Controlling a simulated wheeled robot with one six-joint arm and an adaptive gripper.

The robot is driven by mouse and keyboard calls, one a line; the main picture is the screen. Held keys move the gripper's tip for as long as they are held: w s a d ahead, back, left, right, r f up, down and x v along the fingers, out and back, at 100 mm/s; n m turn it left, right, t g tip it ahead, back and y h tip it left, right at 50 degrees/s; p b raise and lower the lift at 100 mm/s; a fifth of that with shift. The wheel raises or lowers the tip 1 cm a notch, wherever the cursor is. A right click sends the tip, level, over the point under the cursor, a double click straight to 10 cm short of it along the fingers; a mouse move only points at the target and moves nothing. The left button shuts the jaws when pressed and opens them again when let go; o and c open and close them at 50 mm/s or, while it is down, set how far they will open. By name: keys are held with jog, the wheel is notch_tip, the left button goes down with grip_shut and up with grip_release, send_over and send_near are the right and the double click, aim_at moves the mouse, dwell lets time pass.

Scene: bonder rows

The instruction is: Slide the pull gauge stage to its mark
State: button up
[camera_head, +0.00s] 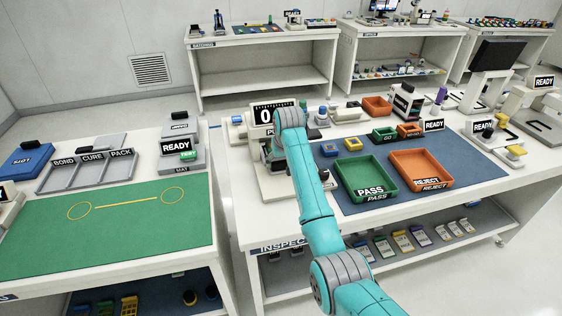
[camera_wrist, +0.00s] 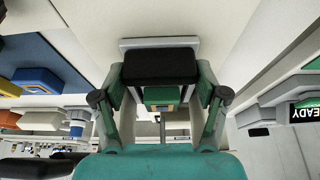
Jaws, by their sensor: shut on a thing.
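The pull gauge (camera_head: 272,113) stands at the left end of the right-hand bench, with a dark display showing a 0. Its pale base (camera_head: 272,187) shows beside my arm. My gripper is hidden behind my teal arm in the head view. In the wrist view my gripper (camera_wrist: 160,82) has its two fingers on either side of a black block (camera_wrist: 160,64), apparently the stage's grip, and is shut on it. A small green part (camera_wrist: 160,95) with an orange stripe shows below the block. The stage's mark cannot be made out.
A blue mat (camera_head: 345,203) lies right of the gauge, with a green PASS tray (camera_head: 345,178) and an orange REJECT tray (camera_head: 452,172). The left bench has a green mat (camera_head: 130,235). A gap (camera_head: 225,205) separates the benches.

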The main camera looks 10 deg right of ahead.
jog(key=o, duration=1.7)
jog(key=shift+w, duration=0.15)
jog(key=shift+r, duration=0.1)
jog(key=v, duration=1.2)
